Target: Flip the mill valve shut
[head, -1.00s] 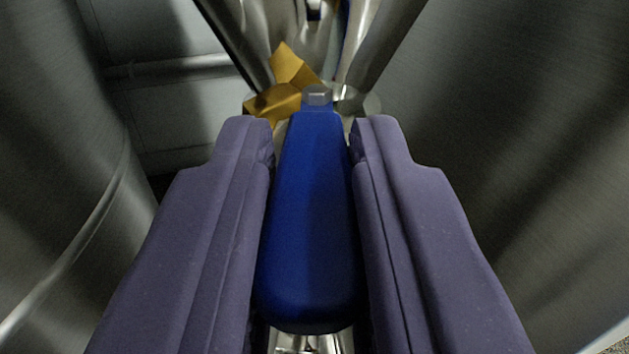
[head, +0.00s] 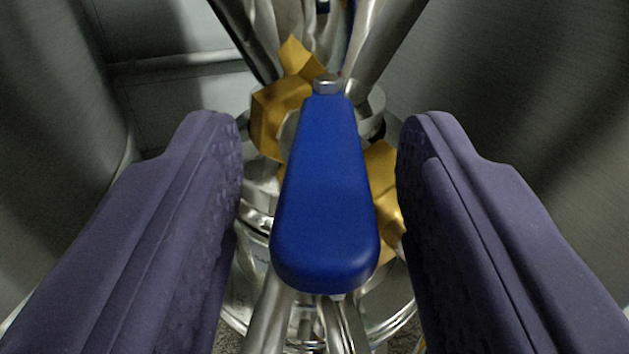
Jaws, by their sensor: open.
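The mill valve's blue handle (head: 325,195) is in the middle of the head view, its wide rounded end toward me. Its narrow far end meets a small metal fitting (head: 327,86) on the valve. My gripper (head: 318,135) has its two purple fingers spread, one on each side of the handle. A clear gap shows between the handle and each finger, and nothing is held. The valve body behind the handle is partly hidden by it.
Yellow angular parts (head: 280,110) sit behind the handle to the left, and another (head: 384,195) to the right. A steel funnel (head: 385,40) rises above. Large curved steel walls (head: 520,90) stand close on both sides. Metal pipes (head: 268,315) show below.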

